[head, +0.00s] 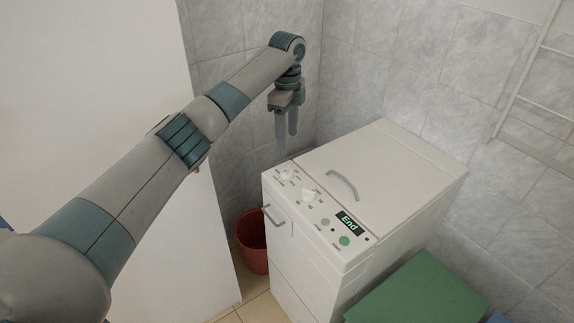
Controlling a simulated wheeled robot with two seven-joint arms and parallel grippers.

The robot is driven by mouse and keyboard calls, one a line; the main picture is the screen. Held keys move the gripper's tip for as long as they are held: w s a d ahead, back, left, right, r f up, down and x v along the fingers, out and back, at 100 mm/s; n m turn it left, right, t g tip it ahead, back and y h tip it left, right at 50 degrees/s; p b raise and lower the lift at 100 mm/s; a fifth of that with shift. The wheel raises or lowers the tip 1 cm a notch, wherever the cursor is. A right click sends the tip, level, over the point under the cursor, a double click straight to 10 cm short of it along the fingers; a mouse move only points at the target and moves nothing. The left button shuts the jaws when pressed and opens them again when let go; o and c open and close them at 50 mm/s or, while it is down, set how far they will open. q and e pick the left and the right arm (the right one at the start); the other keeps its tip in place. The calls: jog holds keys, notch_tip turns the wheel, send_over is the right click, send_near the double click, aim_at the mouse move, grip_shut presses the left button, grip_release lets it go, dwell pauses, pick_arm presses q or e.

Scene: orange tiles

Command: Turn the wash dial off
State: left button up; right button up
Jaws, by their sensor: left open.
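A white top-loading washing machine (390,165) stands in the corner. Its control panel runs along the front edge of the top. Two white dials are on it: one at the left (287,172) and one nearer the middle (309,195). The labels are too small to read, so I cannot tell which is the wash dial or its exact setting. A display (348,222) reads "End" in green. My left gripper (287,129) points down, open and empty, above and behind the left dial, apart from the machine. My right gripper is not in view.
A grey lid handle (343,185) rises from the machine's top, and a drawer handle (274,216) sticks out at its front left. A red bucket (252,243) stands left of it. A green box (420,292) stands at right. A white rack (523,75) is on the wall.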

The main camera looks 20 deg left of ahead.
aim_at(287, 168)
pick_arm(q)
notch_tip(287, 168, down, 12)
jog(key=p, duration=0.3)
jog(key=shift+f, duration=0.5)
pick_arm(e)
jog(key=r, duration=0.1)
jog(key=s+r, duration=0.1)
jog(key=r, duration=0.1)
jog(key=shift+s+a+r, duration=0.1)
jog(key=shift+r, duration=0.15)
pick_arm(q)
jog(key=c, duration=1)
